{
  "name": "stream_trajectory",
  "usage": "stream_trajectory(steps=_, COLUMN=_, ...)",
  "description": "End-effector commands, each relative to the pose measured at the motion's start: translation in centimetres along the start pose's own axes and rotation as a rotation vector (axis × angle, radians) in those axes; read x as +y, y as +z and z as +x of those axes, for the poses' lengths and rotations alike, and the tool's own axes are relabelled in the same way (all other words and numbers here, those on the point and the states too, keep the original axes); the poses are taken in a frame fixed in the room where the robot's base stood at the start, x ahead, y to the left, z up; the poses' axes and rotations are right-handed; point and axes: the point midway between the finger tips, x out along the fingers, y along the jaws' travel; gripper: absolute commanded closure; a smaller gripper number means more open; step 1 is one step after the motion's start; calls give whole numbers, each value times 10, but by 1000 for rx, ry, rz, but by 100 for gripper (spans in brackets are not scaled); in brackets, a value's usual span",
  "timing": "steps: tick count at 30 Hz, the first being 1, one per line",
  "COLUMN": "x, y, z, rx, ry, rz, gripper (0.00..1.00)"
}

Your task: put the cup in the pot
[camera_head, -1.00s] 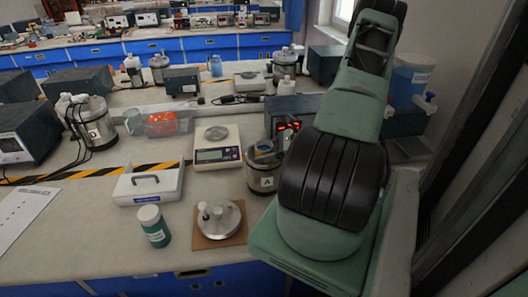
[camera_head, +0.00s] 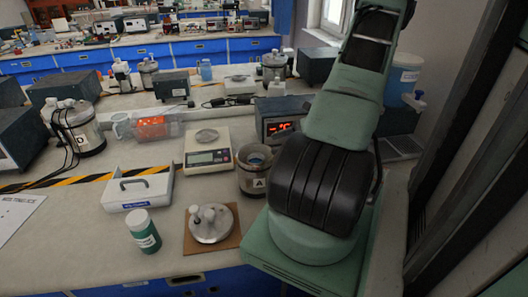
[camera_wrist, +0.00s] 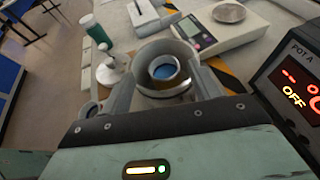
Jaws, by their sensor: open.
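The pot (camera_head: 252,184) is a grey metal vessel marked A, standing open on the bench left of my arm. In the wrist view the pot's pale rim (camera_wrist: 142,53) surrounds a round cup (camera_wrist: 165,70) with a blue inside. The cup appears to sit within the pot's opening; its base is hidden. My gripper (camera_wrist: 165,80) is open, its two grey fingers on either side of the cup in the wrist view. I cannot tell whether the fingers touch it. In the head view my arm hides most of the gripper.
A lid with knobs (camera_head: 211,226) lies on a brown board in front of the pot. A green bottle (camera_head: 145,235), a white handled box (camera_head: 137,190) and a scale (camera_head: 207,155) stand to the left. A display unit (camera_head: 280,118) is close behind the pot.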

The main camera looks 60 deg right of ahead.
Motion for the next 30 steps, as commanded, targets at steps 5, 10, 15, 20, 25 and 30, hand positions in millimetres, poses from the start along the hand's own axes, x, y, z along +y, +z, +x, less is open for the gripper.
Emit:
stream_trajectory(steps=5, x=0, y=-1, z=-25, rx=1, ry=-1, rz=-2, gripper=38)
stream_trajectory(steps=10, x=0, y=0, z=-34, rx=0, ry=0, rz=1, gripper=38)
stream_trajectory(steps=15, x=0, y=1, z=-34, rx=0, ry=3, rz=-1, gripper=38)
stream_trajectory(steps=20, x=7, y=21, z=-8, rx=29, ry=99, rz=-73, gripper=38)
stream_trajectory(steps=25, x=45, y=73, z=62, rx=108, ry=386, rz=-311, gripper=38)
stream_trajectory(steps=30, x=111, y=121, z=124, rx=179, ry=710, rz=-624, gripper=38)
